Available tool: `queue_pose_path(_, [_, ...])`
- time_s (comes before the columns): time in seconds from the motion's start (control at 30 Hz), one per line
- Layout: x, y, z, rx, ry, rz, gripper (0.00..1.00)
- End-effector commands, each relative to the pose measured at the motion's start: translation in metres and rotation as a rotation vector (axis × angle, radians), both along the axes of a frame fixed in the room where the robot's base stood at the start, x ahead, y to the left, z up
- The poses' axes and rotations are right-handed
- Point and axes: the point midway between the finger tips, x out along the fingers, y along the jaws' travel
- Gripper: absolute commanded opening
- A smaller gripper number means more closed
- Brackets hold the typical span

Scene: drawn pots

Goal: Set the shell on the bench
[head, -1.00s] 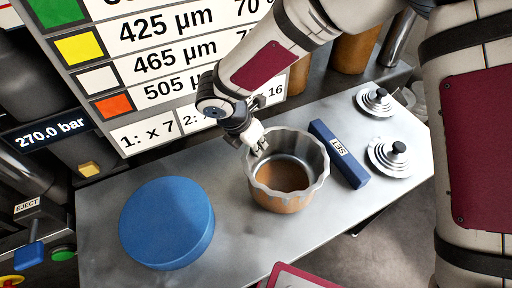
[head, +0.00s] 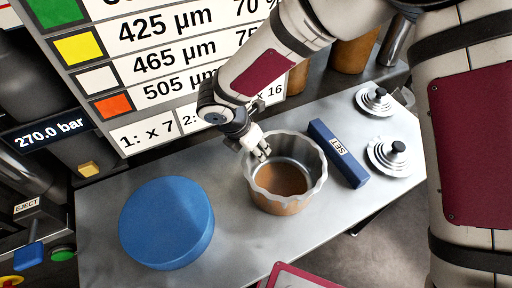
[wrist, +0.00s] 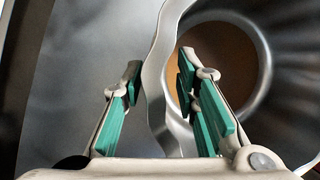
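The shell looks to be the round pot-like form (head: 285,204) with a wavy grey metal rim and a copper-brown lower outside. It stands upright on the grey bench (head: 240,255), and its inside floor shows brown. My gripper (head: 262,155) is at its left back rim. In the wrist view my gripper (wrist: 160,105) is open, with one green-padded finger outside the wavy wall (wrist: 158,70) and the other inside. Gaps show between the wall and both pads.
A blue round block (head: 166,222) stands at the left of the bench. A dark blue bar marked SET (head: 338,153) lies close right of the shell. Two stepped metal pieces with black knobs (head: 390,155) (head: 375,100) stand farther right. A sign board rises behind.

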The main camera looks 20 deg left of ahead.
Motion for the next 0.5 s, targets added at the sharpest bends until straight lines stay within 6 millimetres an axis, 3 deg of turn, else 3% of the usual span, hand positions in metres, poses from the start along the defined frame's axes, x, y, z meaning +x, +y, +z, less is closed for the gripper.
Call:
queue_pose_path(0.17, [-0.002,0.003,0.014,0.003,-0.003,0.001,0.28])
queue_pose_path(0.5, [-0.024,0.016,0.078,0.002,-0.004,0.000,0.28])
